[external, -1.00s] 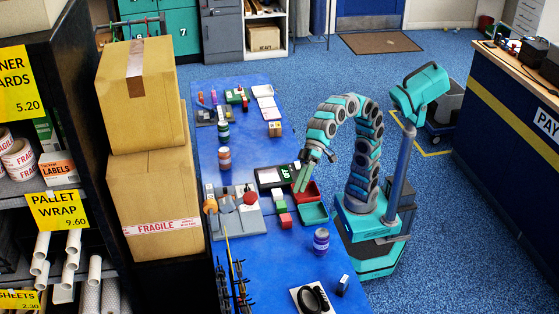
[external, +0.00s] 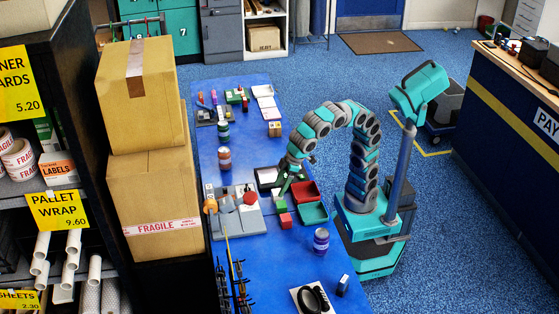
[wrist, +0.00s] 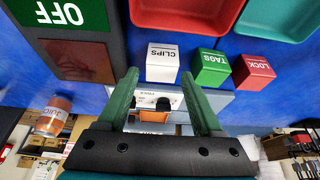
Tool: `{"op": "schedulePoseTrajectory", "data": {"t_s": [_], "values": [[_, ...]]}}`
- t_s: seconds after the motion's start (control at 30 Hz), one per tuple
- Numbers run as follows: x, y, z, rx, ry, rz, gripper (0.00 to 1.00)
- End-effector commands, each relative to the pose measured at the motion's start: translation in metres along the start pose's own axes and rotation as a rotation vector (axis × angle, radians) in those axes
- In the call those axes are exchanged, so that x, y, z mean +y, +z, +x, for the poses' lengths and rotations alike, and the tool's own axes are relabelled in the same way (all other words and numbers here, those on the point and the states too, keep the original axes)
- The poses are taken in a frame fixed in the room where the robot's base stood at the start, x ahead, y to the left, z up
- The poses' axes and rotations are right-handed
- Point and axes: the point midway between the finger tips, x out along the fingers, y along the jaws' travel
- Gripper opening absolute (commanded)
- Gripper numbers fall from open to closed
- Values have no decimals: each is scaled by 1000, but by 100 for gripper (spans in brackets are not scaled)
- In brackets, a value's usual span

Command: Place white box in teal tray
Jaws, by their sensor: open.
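The white box (wrist: 162,62), labelled CLIPS, stands on the blue table in the wrist view, just ahead of my fingertips and roughly centred between them. In the external view I cannot make it out clearly; my gripper is in front of that spot. My gripper (wrist: 160,88) is open and empty, with its two green fingers apart; it also shows in the external view (external: 284,190), low over the table. The teal tray (wrist: 270,32) is at the top right of the wrist view. In the external view the teal tray (external: 322,217) looks empty.
A green TAGS box (wrist: 211,68) and a red LOCK box (wrist: 253,71) stand beside the white box. A red tray (external: 304,190) adjoins the teal one. A dark device with a green OFF display (wrist: 62,15) is close on the other side. A purple-blue jar (external: 321,241) stands nearby.

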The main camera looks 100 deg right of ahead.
Motion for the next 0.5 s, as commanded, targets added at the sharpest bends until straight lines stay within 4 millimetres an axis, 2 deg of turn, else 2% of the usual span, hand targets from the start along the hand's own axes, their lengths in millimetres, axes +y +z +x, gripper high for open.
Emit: {"op": "schedulePoseTrajectory", "data": {"t_s": [0.23,0.47,0.5], "values": [[-1,0,34,-3,0,1,68],[-2,-1,36,1,-2,1,68],[-2,-1,36,1,-2,1,64]]}}
